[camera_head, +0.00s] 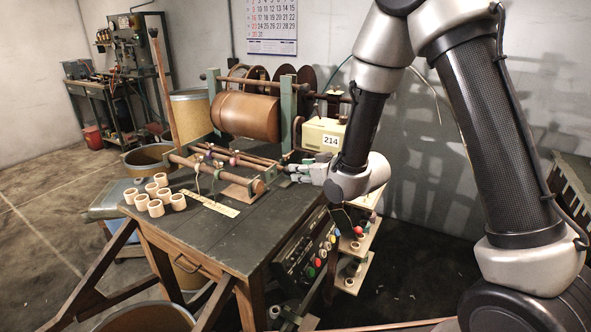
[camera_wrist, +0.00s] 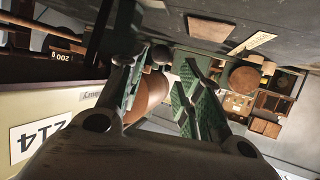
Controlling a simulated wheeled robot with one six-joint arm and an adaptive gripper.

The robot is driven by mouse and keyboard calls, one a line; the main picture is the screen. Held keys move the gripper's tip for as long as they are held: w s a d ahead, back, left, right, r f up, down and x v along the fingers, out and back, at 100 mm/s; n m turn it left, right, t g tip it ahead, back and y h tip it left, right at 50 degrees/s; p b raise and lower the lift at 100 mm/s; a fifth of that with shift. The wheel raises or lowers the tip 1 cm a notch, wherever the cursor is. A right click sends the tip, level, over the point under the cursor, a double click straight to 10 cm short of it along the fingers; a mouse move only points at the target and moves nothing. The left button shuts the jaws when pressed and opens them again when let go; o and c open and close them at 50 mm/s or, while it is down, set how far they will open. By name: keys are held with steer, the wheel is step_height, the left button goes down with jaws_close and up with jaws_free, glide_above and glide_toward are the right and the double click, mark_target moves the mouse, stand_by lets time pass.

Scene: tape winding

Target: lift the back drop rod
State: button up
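The winding machine on the table has a large brown roller (camera_head: 246,116) between green posts. In front of it are several slim wooden rods; the rearmost (camera_head: 245,153) runs toward my gripper, and a thicker one (camera_head: 213,173) lies nearer the front. I cannot tell for sure which is the back drop rod. My gripper (camera_head: 290,174) is at the right ends of these rods. In the wrist view my gripper (camera_wrist: 164,64) has its green-padded fingers apart. A rounded dark knob (camera_wrist: 161,55) and a copper-coloured round end (camera_wrist: 150,93) show between them; I cannot tell whether they touch.
A cream box marked 214 (camera_head: 322,134) stands close behind my gripper. Several pale rings (camera_head: 156,207) and a yellow ruler (camera_head: 212,204) lie on the dark table (camera_head: 215,235). A button panel (camera_head: 310,250) hangs at its right side.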

steer(key=x, duration=0.6)
steer(key=shift+w+a+f, duration=0.15)
steer(key=shift+w+a, duration=0.05)
steer(key=shift+c, duration=0.4)
jaws_close()
